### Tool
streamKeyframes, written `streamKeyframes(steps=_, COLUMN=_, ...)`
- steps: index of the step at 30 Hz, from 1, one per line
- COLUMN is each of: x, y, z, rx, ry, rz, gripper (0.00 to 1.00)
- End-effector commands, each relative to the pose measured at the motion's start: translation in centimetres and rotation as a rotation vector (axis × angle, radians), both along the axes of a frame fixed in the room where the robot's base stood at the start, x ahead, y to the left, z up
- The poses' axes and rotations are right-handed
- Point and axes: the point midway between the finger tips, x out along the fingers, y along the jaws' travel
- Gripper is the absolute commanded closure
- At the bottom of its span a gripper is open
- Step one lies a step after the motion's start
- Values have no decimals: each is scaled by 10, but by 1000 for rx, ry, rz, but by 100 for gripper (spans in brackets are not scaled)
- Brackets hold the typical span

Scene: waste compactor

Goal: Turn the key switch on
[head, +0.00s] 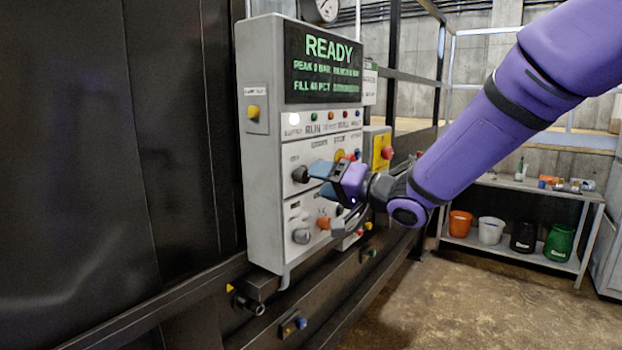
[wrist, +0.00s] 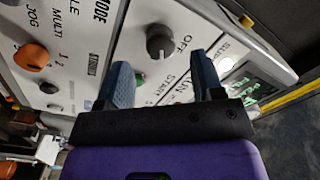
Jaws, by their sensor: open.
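A grey control panel (head: 262,120) stands upright on the dark machine, its screen reading READY. A round dark knob (head: 300,174) sits on its middle section. In the wrist view this dark knob (wrist: 160,42) has lettering beside it that reads OFF and START, with a partly hidden word between; I take it for the key switch. Its exact turn position is unclear. My gripper (head: 319,179) is open with blue fingers, close to the panel. In the wrist view my gripper (wrist: 160,62) has a finger either side of the knob's line, and the knob shows beyond the fingertips, apparently not gripped.
An orange knob (wrist: 32,56) marked JOG and MULTI sits to one side. A grey knob (head: 301,236) and an orange one (head: 323,222) are lower on the panel. A yellow box with a red button (head: 387,152) is behind. A shelf (head: 512,245) with buckets stands right.

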Motion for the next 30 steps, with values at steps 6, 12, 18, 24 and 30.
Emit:
streamKeyframes(steps=6, x=-24, y=-33, z=0, rx=1, ry=0, rz=-3, gripper=39)
streamKeyframes(steps=12, x=-36, y=-48, z=-1, rx=1, ry=0, rz=-1, gripper=39)
streamKeyframes(steps=18, x=-39, y=-51, z=-2, rx=2, ry=1, rz=1, gripper=39)
streamKeyframes(steps=24, x=-39, y=-51, z=-1, rx=1, ry=0, rz=-1, gripper=39)
streamKeyframes(steps=30, x=-36, y=-70, z=8, rx=-97, ry=-37, rz=-118, gripper=39)
